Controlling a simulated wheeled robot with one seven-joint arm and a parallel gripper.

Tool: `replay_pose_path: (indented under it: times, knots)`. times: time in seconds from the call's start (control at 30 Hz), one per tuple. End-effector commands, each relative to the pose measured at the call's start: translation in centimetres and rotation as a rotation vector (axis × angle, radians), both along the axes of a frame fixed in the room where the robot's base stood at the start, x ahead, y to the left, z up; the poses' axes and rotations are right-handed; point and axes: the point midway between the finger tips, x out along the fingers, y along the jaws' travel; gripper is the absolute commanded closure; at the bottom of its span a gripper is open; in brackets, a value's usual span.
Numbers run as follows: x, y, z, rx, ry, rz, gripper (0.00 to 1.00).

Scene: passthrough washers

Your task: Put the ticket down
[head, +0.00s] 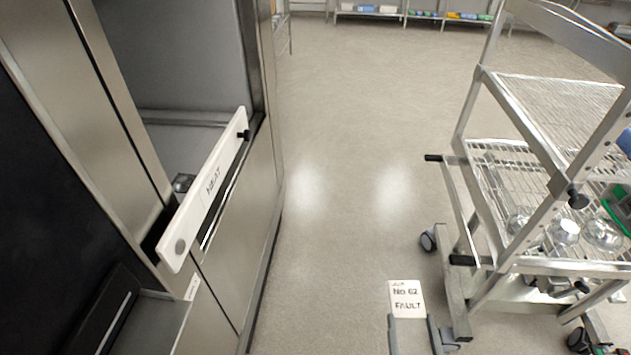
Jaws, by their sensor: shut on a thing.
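The ticket (406,297) is a small white card with dark print that reads "No 62 FAULT". It is at the bottom of the head view, right of centre, with its print facing me. My gripper (408,319) comes in from the bottom edge and is shut on the ticket's lower end. The ticket stands out beyond the fingertips, with the floor behind it. The lower part of the ticket and the rest of my gripper are hidden or out of frame.
A steel washer (232,225) stands at left, its opening crossed by a white bar (210,185) marked with hard-to-read letters. A wheeled wire-shelf trolley (490,225) with metal bowls (564,232) stands at right. Open floor (345,150) lies between them. Shelving (400,15) is at the back.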

Motion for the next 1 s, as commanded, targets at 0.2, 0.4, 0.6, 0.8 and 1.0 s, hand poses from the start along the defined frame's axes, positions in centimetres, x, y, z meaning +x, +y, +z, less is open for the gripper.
replay_pose_path:
  times: [0.2,0.4,0.6,0.8,1.0]
  knots:
    - [0.9,1.8,0.6,0.002,-0.004,0.034,0.68]
    - [3.8,8.7,3.5,0.003,-0.007,0.175,0.68]
    - [5.3,14.8,6.9,0.001,-0.003,0.327,0.68]
    - [5.6,17.5,8.7,0.0,-0.002,0.399,0.68]
    - [5.8,19.9,10.7,0.002,-0.003,0.467,0.68]
